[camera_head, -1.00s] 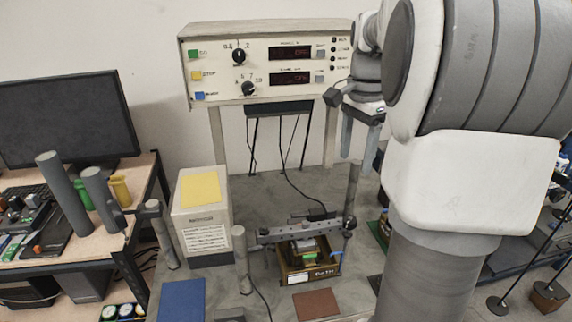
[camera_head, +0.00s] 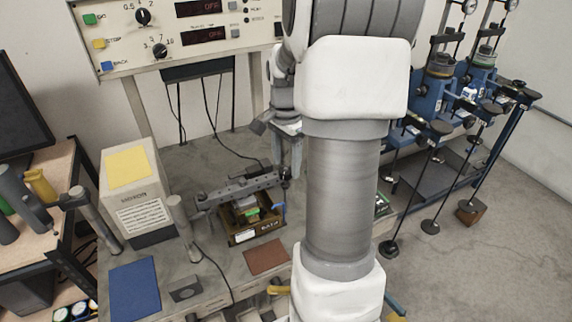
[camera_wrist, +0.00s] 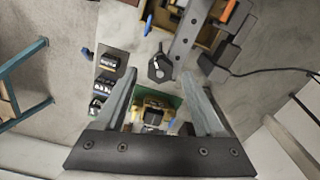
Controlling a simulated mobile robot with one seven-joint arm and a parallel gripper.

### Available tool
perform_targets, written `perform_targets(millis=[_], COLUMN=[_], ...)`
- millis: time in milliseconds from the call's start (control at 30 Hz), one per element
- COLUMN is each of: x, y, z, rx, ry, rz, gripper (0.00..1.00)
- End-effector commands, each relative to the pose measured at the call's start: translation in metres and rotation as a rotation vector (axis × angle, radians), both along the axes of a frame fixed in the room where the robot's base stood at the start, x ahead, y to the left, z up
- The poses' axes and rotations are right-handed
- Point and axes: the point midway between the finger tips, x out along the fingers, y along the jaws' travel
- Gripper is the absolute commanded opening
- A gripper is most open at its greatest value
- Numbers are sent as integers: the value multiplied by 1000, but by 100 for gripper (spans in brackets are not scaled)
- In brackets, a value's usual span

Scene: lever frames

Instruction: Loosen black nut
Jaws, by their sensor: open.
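The black nut (camera_wrist: 159,67) shows in the wrist view as a dark hexagonal piece at the end of a grey perforated bar (camera_wrist: 187,32). In the head view the same bar (camera_head: 238,189) lies across the bench fixture, and its right end is partly hidden by my fingers. My gripper (camera_wrist: 158,76) is open and empty, pointing down, with one fingertip on each side of the nut in the picture. In the head view my gripper (camera_head: 288,168) is at the bar's right end. I cannot tell whether the fingers touch the nut or how high they are above it.
A brown box (camera_head: 243,236) sits under the bar. A grey post (camera_head: 184,228) and a white box with a yellow top (camera_head: 133,200) stand to the left. The control panel (camera_head: 185,30) is behind. A cable (camera_wrist: 270,72) runs nearby in the wrist view.

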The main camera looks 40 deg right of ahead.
Motion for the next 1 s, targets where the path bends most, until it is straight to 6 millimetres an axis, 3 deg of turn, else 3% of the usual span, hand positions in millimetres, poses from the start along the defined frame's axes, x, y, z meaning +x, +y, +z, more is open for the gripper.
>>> perform_targets(millis=[133, 467, 833, 1000], x=[0, 0, 0, 0], y=[0, 0, 0, 0], z=[-12, -14, -14, -14], rx=[1, 0, 0, 0], ry=[0, -1, -1, -1], rz=[0, 0, 0, 1], gripper=[71, 69, 3, 0])
